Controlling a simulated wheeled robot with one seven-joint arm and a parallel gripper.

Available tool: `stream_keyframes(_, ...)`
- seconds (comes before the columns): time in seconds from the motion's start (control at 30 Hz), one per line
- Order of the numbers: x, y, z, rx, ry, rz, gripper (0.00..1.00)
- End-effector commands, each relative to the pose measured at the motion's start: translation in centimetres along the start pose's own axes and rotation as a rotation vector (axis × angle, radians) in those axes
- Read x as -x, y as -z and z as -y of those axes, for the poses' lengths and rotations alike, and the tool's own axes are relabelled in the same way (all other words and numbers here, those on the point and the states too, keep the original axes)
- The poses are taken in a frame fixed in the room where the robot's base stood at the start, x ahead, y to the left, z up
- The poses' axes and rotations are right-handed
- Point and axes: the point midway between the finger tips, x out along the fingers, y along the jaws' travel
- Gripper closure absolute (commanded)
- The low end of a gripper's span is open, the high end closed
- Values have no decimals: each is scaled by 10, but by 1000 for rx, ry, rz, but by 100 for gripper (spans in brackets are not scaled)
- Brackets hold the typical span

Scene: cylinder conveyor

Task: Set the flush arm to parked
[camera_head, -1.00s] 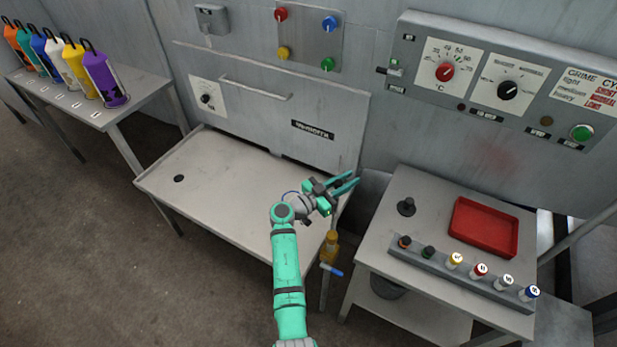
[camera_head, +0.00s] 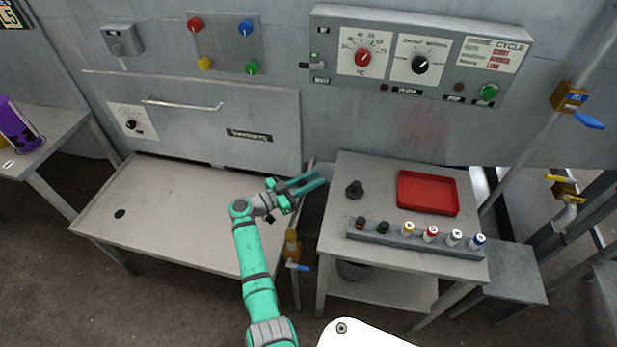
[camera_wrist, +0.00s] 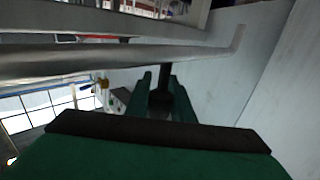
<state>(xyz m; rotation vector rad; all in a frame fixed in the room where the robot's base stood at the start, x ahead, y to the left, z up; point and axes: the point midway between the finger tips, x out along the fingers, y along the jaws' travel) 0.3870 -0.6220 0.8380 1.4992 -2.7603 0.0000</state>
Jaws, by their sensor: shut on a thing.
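My gripper (camera_head: 308,186) is at the right end of the grey tray table (camera_head: 150,222), in front of the steel panel. It points right and a little away from me. In the wrist view its green fingers (camera_wrist: 160,92) stand on either side of a dark, roughly cylindrical handle (camera_wrist: 160,97), and it is shut on this. The handle may belong to the flush arm; I cannot tell for sure, as my gripper hides most of it. A long grey bar (camera_wrist: 110,58) crosses the wrist view above the fingers. No parked mark is readable.
A yellow valve (camera_head: 292,243) with a blue lever is just below my gripper. The right-hand table (camera_head: 340,215) holds a red tray (camera_head: 428,192), a black knob (camera_head: 354,190) and a rack (camera_head: 415,242) of small capped cylinders. A control panel (camera_head: 420,55) is behind.

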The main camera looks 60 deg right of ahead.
Motion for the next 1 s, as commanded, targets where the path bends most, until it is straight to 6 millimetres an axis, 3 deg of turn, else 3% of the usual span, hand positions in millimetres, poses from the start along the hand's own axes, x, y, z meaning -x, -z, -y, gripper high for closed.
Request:
stream_keyframes(0.2,-1,2,1,-4,2,0,100)
stream_keyframes(0.23,-1,2,1,-4,1,0,74)
stream_keyframes(0.3,-1,2,1,-4,1,0,60)
stream_keyframes(0.73,17,1,3,-1,10,-1,60)
stream_keyframes(1.0,59,0,2,-2,-1,0,60)
